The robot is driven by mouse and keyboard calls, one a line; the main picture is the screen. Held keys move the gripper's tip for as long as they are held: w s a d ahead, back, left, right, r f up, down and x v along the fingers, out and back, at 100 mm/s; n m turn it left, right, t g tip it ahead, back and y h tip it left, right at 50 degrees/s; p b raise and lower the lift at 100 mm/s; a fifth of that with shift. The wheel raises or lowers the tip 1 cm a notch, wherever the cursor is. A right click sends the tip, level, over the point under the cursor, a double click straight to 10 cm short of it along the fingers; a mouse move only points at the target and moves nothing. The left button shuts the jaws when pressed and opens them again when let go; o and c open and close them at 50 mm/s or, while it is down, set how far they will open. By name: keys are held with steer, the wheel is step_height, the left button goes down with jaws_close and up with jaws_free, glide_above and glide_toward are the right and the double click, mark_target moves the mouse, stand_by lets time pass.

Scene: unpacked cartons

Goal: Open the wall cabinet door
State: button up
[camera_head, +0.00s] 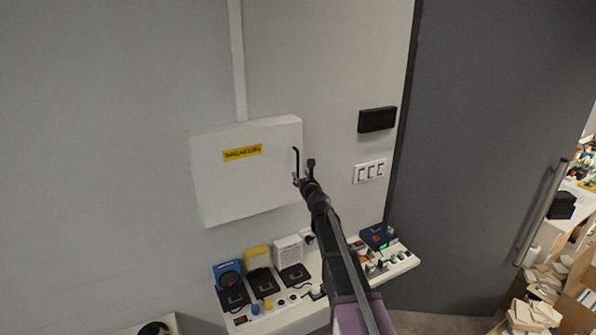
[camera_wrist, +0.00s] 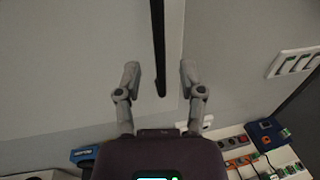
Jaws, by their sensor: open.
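The white wall cabinet (camera_head: 235,185) hangs on the grey wall with a yellow label on its door, and the door looks closed. Its black bar handle (camera_head: 296,161) runs upright near the door's right edge. My gripper (camera_head: 303,172) is at the handle's lower part. In the wrist view, my gripper (camera_wrist: 160,75) is open, with one finger on each side of the handle (camera_wrist: 158,45). Gaps show between the handle and both fingers. In the head view, my gripper and arm hide part of the cabinet's right edge.
A shelf (camera_head: 290,306) with several small devices stands below the cabinet. A black box (camera_head: 377,119) and a white switch panel (camera_head: 369,171) are on the wall to the right. A large grey door (camera_head: 470,150) with a long metal handle is farther right.

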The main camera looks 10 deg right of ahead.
mark_target(298, 170)
steer(key=shift+w+a, duration=0.15)
steer(key=shift+w, duration=0.95)
steer(key=shift+w+a, duration=0.15)
steer(key=shift+w, duration=0.9)
jaws_close()
